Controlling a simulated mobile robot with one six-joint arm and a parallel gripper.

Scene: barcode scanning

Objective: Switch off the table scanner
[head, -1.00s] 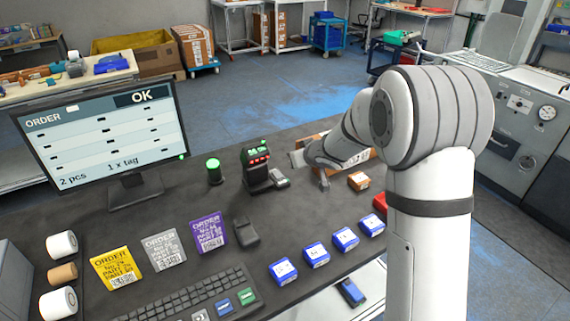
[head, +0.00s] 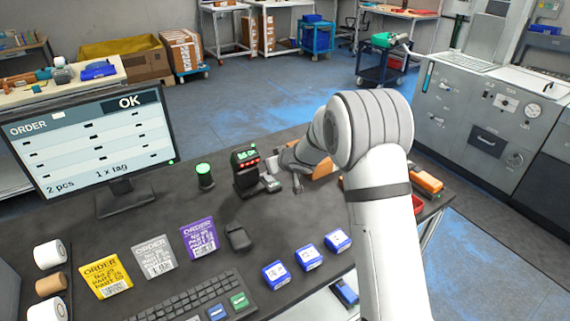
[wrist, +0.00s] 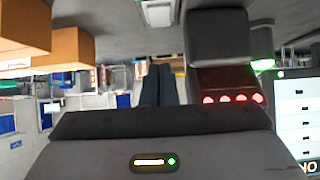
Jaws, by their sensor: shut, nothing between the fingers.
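The table scanner (head: 246,172) is a black upright device on the dark table, with a lit green display and a row of red lights. In the wrist view the scanner (wrist: 222,82) shows upside down, right of the fingers, with its red lights lit. My gripper (head: 287,160) is just right of the scanner in the head view, partly blurred into the background. In the wrist view its dark fingers (wrist: 159,84) are together and empty. I cannot tell any contact with the scanner.
A round green-lit button (head: 204,175) and the order monitor (head: 95,140) stand left of the scanner. A black handheld device (head: 238,237) lies in front. Blue boxes (head: 307,257) lie front right. A cardboard box (head: 325,168) is behind my arm. Order cards and a keyboard (head: 185,300) fill the front left.

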